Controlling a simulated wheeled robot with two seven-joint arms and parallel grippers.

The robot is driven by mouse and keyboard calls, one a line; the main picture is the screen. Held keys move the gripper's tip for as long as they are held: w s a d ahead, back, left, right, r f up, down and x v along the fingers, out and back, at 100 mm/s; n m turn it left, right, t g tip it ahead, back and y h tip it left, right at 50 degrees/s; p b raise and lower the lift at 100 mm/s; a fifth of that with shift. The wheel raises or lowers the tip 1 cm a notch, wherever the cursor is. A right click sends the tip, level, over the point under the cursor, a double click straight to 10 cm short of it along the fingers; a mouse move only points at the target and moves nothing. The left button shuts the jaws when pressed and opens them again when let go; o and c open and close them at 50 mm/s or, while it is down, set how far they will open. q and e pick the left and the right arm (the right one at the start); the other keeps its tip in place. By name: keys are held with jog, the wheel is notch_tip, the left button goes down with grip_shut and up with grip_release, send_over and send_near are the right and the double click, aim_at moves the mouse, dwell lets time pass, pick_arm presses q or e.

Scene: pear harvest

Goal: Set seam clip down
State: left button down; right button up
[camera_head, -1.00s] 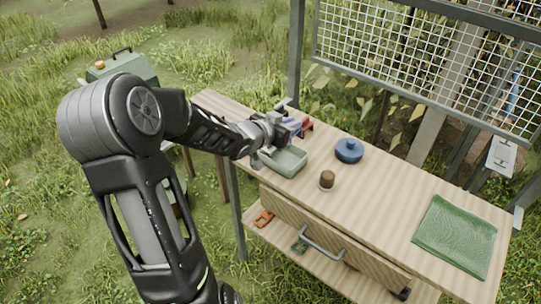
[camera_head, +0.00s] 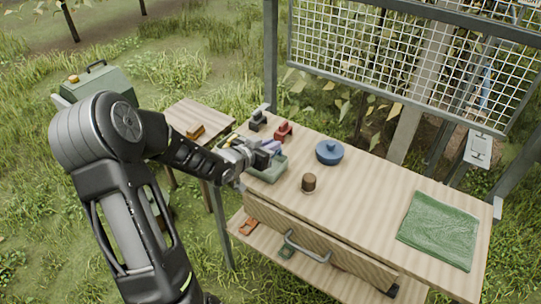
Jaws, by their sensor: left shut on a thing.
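My left gripper (camera_head: 263,155) is shut on a small lavender-blue clip (camera_head: 274,147), mostly hidden by the fingers. It holds the clip low over the grey-green tray (camera_head: 271,176) at the left part of the wooden workbench. I cannot tell whether the clip touches the tray. A red clip-like piece (camera_head: 283,131) and a dark green one (camera_head: 257,121) stand on the bench behind the tray, apart from the gripper. My right gripper is not in view.
A blue lidded pot (camera_head: 329,152) and a brown cup-like piece (camera_head: 309,183) stand right of the tray. A green cloth (camera_head: 439,230) lies at the bench's right end. Orange (camera_head: 248,227) and green (camera_head: 286,250) pieces lie on the shelf below. Bare bench top (camera_head: 372,199) lies between.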

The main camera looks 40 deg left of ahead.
pick_arm(q)
jog(key=shift+f, duration=0.1)
jog(key=shift+f, duration=2)
jog(key=shift+f, duration=0.1)
jog(key=c, duration=1.4)
grip_release()
jog(key=shift+c, duration=0.2)
jog(key=shift+r, duration=0.2)
jog(key=v, duration=1.2)
